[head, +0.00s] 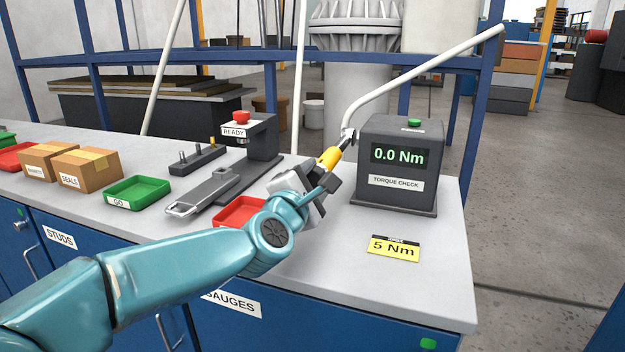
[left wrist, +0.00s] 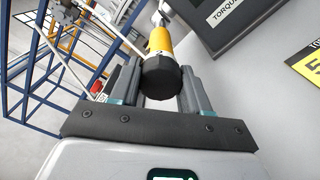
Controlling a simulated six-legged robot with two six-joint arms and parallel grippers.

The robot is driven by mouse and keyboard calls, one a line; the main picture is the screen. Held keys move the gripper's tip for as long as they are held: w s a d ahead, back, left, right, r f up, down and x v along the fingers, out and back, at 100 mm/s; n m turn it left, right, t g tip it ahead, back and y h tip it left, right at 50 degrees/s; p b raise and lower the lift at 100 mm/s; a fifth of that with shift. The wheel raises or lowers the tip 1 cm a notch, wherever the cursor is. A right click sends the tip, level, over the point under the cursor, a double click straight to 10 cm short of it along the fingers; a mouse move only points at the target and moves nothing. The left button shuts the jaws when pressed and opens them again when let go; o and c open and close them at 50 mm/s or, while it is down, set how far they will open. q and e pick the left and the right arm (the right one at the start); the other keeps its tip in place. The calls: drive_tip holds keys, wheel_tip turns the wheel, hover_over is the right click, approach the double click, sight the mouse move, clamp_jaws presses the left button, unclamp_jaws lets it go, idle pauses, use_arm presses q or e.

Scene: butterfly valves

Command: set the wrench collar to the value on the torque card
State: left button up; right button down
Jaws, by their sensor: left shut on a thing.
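My left gripper (head: 318,182) is shut on the torque wrench (head: 329,159), which has a yellow section and a black end. I hold it tilted above the bench, just left of the torque check box. In the left wrist view the wrench's black end (left wrist: 162,78) sits between the two fingers of my left gripper (left wrist: 158,88). No collar scale is readable. The yellow torque card (head: 394,249) lies on the bench and reads 5 Nm. The torque check box (head: 400,165) shows 0.0 Nm. My right gripper is in neither view.
A red tray (head: 238,211) lies partly behind my left arm.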

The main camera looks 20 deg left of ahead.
use_arm(q)
drive_tip(key=m, duration=0.3)
drive_tip(key=shift+m, duration=0.4)
drive_tip(key=m+p, duration=0.1)
drive_tip(key=m, duration=0.2)
drive_tip(key=shift+m, duration=0.3)
drive_tip(key=m+p, duration=0.1)
drive_tip(key=m, duration=0.2)
drive_tip(key=shift+m, duration=0.3)
drive_tip(key=m+p, duration=0.1)
drive_tip(key=m, duration=0.3)
drive_tip(key=shift+r+m, duration=0.1)
drive_tip(key=shift+m, duration=0.2)
drive_tip(key=m+p, duration=0.2)
drive_tip(key=m, duration=0.3)
drive_tip(key=m+p, duration=0.1)
drive_tip(key=m, duration=0.5)
drive_tip(key=shift+p, duration=0.3)
